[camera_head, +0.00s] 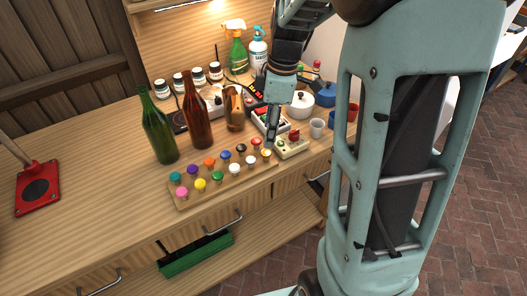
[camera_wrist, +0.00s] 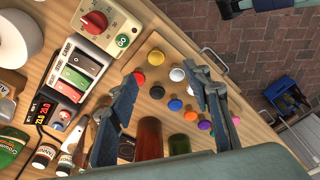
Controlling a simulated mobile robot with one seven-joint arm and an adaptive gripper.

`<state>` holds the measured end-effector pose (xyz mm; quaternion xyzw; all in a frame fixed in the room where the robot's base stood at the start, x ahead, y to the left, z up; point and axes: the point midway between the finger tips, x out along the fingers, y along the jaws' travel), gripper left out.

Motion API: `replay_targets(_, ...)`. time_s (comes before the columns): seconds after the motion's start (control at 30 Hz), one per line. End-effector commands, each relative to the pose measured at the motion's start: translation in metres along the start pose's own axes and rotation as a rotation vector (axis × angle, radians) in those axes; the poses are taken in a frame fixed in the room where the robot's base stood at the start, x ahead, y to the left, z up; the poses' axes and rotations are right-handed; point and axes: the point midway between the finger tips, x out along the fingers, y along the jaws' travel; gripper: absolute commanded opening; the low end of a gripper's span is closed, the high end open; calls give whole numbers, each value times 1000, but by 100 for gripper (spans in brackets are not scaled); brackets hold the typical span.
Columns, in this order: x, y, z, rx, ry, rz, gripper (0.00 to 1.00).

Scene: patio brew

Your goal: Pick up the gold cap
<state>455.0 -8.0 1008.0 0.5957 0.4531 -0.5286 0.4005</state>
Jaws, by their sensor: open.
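The gold cap (camera_head: 266,154) sits at the right end of the front row on a wooden cap rack (camera_head: 180,207). It also shows in the wrist view (camera_wrist: 156,57), just beyond the fingertips and roughly between them in the picture. My gripper (camera_head: 271,140) is over the right end of the rack; in the wrist view its two fingers (camera_wrist: 163,70) are spread apart with nothing held. A red cap (camera_wrist: 139,78) is beside the left fingertip and a white cap (camera_wrist: 177,74) near the right one. The gap between fingertips and gold cap is hard to judge.
Several other coloured caps fill the rack. Behind it stand a green bottle (camera_head: 158,130), a brown bottle (camera_head: 196,115) and an amber jar (camera_head: 234,112). A cream device with a red dial (camera_head: 294,135) is close right of the gripper. The left of the bench is mostly clear.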

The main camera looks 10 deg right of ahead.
Motion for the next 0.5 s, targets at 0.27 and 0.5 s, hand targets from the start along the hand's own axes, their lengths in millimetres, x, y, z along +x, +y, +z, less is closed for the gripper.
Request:
replay_targets(0.27,27,1,0,1,0,-1,45)
replay_targets(0.5,60,5,2,2,-1,-2,45)
